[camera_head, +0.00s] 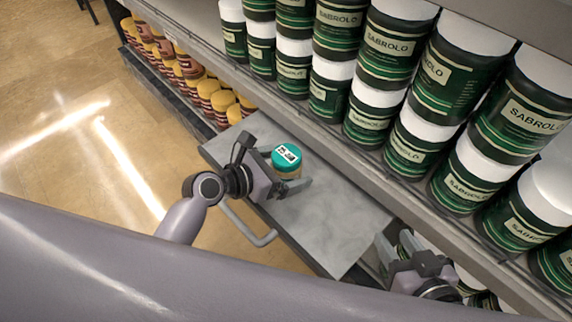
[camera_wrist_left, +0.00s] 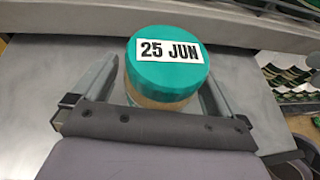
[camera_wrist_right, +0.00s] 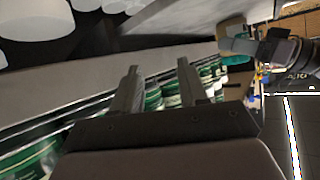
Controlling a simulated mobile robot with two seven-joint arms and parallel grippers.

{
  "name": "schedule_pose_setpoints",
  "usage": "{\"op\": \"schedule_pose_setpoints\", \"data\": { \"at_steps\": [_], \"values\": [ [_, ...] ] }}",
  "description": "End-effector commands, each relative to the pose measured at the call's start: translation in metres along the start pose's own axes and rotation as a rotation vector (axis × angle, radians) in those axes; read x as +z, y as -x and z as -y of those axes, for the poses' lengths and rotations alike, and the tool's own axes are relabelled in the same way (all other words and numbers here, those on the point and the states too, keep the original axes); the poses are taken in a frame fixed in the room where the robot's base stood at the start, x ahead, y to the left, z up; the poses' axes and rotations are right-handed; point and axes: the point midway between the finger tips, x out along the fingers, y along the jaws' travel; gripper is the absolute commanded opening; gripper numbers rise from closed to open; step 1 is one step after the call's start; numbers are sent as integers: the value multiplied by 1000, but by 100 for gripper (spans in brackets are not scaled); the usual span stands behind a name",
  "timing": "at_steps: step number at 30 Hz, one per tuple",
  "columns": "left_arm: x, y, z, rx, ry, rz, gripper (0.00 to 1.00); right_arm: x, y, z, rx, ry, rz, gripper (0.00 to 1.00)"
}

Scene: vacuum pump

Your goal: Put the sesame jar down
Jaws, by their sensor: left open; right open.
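The sesame jar (camera_head: 287,162) has a teal lid with a white label and a tan body. It stands upright on a grey flat surface (camera_head: 325,218) in the head view. In the left wrist view the jar (camera_wrist_left: 167,66) shows its lid label, "25 JUN". My left gripper (camera_head: 290,187) is open, with one finger on each side of the jar; its fingers also show in the left wrist view (camera_wrist_left: 153,88). I cannot tell whether they touch the glass. My right gripper (camera_head: 393,248) is open and empty beside the lower shelf; its fingers show in the right wrist view (camera_wrist_right: 160,88).
Shelves with many green-and-white Sabrolo jars (camera_head: 405,150) run along the right. Yellow-lidded jars (camera_head: 208,90) fill a low shelf at the back left. A shelf edge (camera_head: 400,190) borders the grey surface. The surface in front of the jar is clear.

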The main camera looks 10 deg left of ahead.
Motion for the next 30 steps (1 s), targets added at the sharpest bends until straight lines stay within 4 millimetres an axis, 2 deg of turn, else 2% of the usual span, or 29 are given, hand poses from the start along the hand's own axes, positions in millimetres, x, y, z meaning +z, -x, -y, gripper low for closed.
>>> {"op": "schedule_pose_setpoints", "data": {
  "at_steps": [5, 8, 15, 21, 30],
  "values": [
    [4, 11, 0, 0, 1, -1, 100, -1, 3, -1, 8, 6, 7, 43],
    [5, 28, 0, 1, 0, -2, 100, -5, 7, -4, 25, 27, 11, 43],
    [4, 79, 0, 1, 0, -3, 100, 4, 13, -13, 54, 24, 52, 43],
    [3, 109, 0, 0, 0, -2, 100, 5, 15, -18, 65, 15, 60, 43],
    [3, 121, 0, -1, -1, 1, 100, 14, 15, -20, 68, 9, 80, 43]
  ]
}}
